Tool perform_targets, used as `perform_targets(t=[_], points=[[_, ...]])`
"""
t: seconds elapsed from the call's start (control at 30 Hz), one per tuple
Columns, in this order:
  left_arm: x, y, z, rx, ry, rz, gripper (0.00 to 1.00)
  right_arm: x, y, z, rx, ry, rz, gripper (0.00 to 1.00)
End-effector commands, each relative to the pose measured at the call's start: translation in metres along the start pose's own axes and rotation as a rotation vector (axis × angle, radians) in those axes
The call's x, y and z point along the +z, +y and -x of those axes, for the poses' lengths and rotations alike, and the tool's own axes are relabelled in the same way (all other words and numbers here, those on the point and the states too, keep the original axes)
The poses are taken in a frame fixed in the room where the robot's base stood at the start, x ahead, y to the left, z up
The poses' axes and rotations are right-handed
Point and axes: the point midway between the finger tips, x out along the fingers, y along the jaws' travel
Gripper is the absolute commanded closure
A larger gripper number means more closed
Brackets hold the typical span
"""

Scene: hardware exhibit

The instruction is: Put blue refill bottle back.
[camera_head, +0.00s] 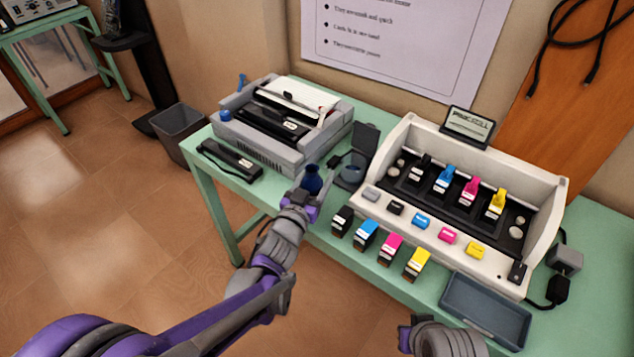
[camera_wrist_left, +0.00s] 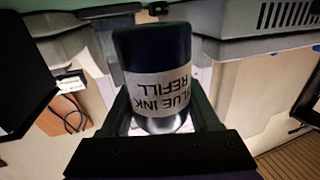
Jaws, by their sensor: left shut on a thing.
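The blue refill bottle (camera_head: 312,178) is dark blue with a white label reading "BLUE INK REFILL" in the left wrist view (camera_wrist_left: 157,80), where it appears upside down. My left gripper (camera_head: 306,196) is shut on the bottle, with a finger on each side of it. In the head view the gripper and bottle are over the front part of the green table (camera_head: 200,150), between the printer and the cartridge display. Whether the bottle touches the table is hard to tell. Part of my right arm (camera_head: 445,338) shows at the bottom edge; its fingertips cannot be made out.
A grey printer (camera_head: 262,148) stands behind left, with a black cartridge (camera_head: 230,158) before it. A dark open-lidded holder (camera_head: 352,170) is just right of the bottle. The white display (camera_head: 540,195), several ink boxes (camera_head: 391,247) and a grey tray (camera_head: 486,308) fill the right.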

Motion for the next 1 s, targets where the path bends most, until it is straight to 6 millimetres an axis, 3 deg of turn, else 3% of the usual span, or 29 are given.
perform_targets(t=[0.1, 0.5, 0.53, 0.6, 0.7, 1.0], points=[[0.017, 0.000, 0.000, 0.000, 0.000, 0.000, 1.00, 0.002, 0.000, -0.005, 0.000, -0.002, 0.000, 1.00], [0.022, 0.000, 0.000, 0.000, 0.000, 0.000, 1.00, 0.004, 0.000, -0.009, 0.000, -0.003, 0.000, 1.00], [0.022, 0.000, 0.000, 0.000, 0.000, 0.000, 0.34, 0.004, 0.000, -0.009, 0.000, -0.003, 0.000, 1.00], [0.021, 0.000, 0.000, 0.000, 0.000, 0.000, 0.22, 0.003, 0.000, -0.008, 0.000, -0.003, 0.000, 1.00], [0.021, 0.000, 0.000, 0.000, 0.000, 0.000, 0.08, 0.003, 0.000, -0.008, 0.000, -0.003, 0.000, 1.00], [0.019, 0.000, 0.000, 0.000, 0.000, 0.000, 0.08, 0.003, 0.000, -0.006, 0.000, -0.002, 0.000, 1.00]])
